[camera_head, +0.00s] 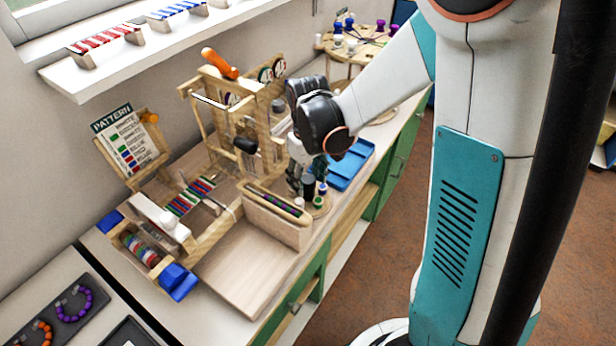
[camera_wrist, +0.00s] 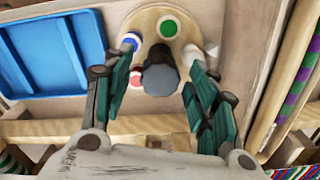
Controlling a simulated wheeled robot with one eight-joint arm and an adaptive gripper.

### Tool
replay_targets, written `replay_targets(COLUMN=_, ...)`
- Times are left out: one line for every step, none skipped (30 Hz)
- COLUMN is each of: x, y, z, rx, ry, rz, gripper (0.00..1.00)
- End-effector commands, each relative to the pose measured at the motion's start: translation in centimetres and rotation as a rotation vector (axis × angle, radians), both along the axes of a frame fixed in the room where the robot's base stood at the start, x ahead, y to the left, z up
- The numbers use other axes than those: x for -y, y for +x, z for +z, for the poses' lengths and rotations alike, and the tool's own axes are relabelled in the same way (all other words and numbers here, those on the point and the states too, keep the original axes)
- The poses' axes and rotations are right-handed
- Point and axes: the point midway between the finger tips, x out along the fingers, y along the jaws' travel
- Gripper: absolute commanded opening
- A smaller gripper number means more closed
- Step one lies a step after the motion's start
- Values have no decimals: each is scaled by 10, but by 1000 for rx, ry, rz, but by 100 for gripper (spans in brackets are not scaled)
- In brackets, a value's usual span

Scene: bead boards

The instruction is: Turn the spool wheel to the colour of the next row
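The spool wheel is a small wooden disc (camera_wrist: 195,32) with a dark round knob (camera_wrist: 160,80) at its centre. Green (camera_wrist: 168,28), blue (camera_wrist: 132,40), pinkish-red (camera_wrist: 136,78) and white (camera_wrist: 211,50) spools show around it. In the head view the wheel (camera_head: 325,209) stands low below my gripper (camera_head: 308,176). In the wrist view my gripper (camera_wrist: 160,68) is open, one finger on each side of the knob; contact is not clear. A pattern card (camera_head: 125,140) lists coloured rows; its words are too small to read surely. Striped beadwork (camera_head: 190,195) lies on the loom.
A blue tray (camera_head: 350,165) lies close to the wheel. A wooden box with a striped green-purple roll (camera_head: 275,200) stands in front of it. The wooden loom frame (camera_head: 235,110) rises to the left. A round stand with several spools (camera_head: 358,50) is farther back.

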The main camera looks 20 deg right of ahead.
Motion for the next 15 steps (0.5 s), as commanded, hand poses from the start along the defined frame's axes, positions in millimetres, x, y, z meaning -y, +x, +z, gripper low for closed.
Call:
replay_targets(x=0, y=0, z=0, rx=0, ry=0, rz=0, gripper=53)
replay_targets(x=0, y=0, z=0, rx=0, ry=0, rz=0, gripper=53)
replay_targets(x=0, y=0, z=0, rx=0, ry=0, rz=0, gripper=53)
replay_targets(x=0, y=0, z=0, rx=0, ry=0, rz=0, gripper=53)
replay_targets(x=0, y=0, z=0, rx=0, ry=0, rz=0, gripper=53)
replay_targets(x=0, y=0, z=0, rx=0, ry=0, rz=0, gripper=53)
replay_targets(x=0, y=0, z=1, rx=0, ry=0, rz=0, gripper=53)
replay_targets(x=0, y=0, z=2, rx=0, ry=0, rz=0, gripper=53)
replay_targets(x=0, y=0, z=4, rx=0, ry=0, rz=0, gripper=53)
replay_targets(x=0, y=-1, z=6, rx=0, ry=0, rz=0, gripper=53)
replay_targets(x=0, y=-1, z=9, rx=0, ry=0, rz=0, gripper=53)
replay_targets(x=0, y=0, z=14, rx=0, ry=0, rz=0, gripper=53)
replay_targets(x=0, y=0, z=18, rx=0, ry=0, rz=0, gripper=53)
replay_targets(x=0, y=-1, z=23, rx=0, ry=0, rz=0, gripper=53)
replay_targets(x=0, y=-1, z=30, rx=0, ry=0, rz=0, gripper=53)
